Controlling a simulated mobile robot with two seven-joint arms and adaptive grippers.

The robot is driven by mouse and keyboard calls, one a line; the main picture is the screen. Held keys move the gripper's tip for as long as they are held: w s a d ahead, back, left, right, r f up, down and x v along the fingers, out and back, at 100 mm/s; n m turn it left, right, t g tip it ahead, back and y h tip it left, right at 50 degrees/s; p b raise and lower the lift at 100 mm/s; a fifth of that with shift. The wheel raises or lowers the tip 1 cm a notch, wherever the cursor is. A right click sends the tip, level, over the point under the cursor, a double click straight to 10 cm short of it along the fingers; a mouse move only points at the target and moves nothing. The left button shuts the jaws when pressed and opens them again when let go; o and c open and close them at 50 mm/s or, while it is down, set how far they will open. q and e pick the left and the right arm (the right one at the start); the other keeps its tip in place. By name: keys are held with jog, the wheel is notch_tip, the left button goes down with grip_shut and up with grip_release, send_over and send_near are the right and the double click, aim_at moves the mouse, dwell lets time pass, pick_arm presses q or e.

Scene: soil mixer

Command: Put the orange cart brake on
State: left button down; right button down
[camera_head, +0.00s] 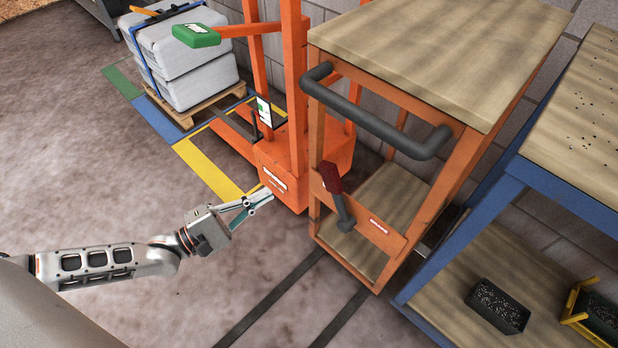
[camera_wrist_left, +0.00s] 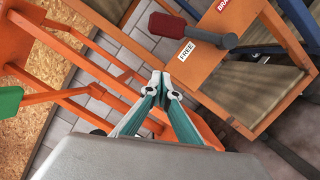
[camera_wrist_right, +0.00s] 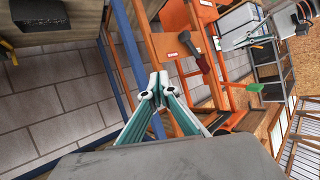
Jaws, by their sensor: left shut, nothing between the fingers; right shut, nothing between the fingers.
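The orange cart (camera_head: 375,262) has wooden shelves and a black push handle (camera_head: 375,115). On its orange end panel is a brake lever with a dark red grip (camera_head: 332,178) and a dark arm, leaning up and left. In the left wrist view the red grip (camera_wrist_left: 167,26) lies near a FREE label (camera_wrist_left: 186,52); a partly cut-off label starting BRA (camera_wrist_left: 224,5) is farther along the panel. My left gripper (camera_head: 268,194) is shut and empty, left of the lever and apart from it. My right gripper (camera_wrist_right: 158,84) is shut and empty; the lever (camera_wrist_right: 203,63) shows beyond it.
An orange lifter (camera_head: 282,165) with a green-tipped handle (camera_head: 195,35) stands just left of the cart. A pallet with grey bags (camera_head: 178,55) is behind it. A blue-framed table (camera_head: 565,195) stands close on the right. The floor in front is clear, with dark strips.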

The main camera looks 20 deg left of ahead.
aim_at(337, 198)
pick_arm(q)
jog(key=shift+w, duration=0.1)
